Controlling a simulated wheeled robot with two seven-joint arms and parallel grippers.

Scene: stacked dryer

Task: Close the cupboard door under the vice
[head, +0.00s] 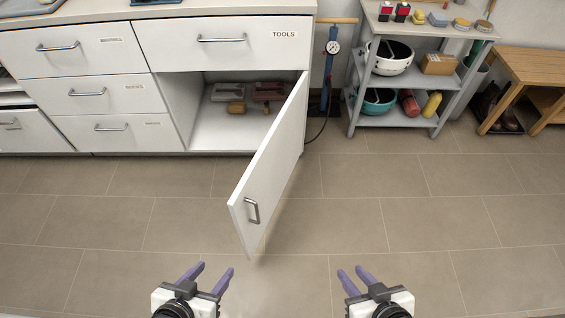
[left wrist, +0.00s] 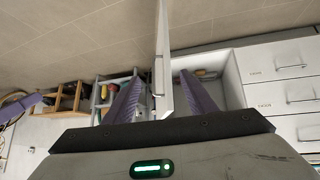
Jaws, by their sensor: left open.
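The white cupboard door (head: 275,165) stands wide open, hinged at the right side of the cupboard (head: 215,132) under the TOOLS drawer. Its metal handle (head: 252,210) is near the free edge, facing me. In the left wrist view the door (left wrist: 163,45) appears edge-on between my finger outlines, at a distance. My left gripper (head: 207,276) is open and empty, in front of and below the door's free edge, apart from it. My right gripper (head: 357,278) is open and empty, to the right of the door. No vice shows in these views.
Inside the cupboard are grey and red tool-like items (head: 268,91) and a small tan object (head: 237,107). A grey shelf (head: 395,115) with bowls and bottles stands to the right, beside a blue floor pump (head: 327,75). A wooden bench (head: 530,68) is further right. The tiled floor is clear.

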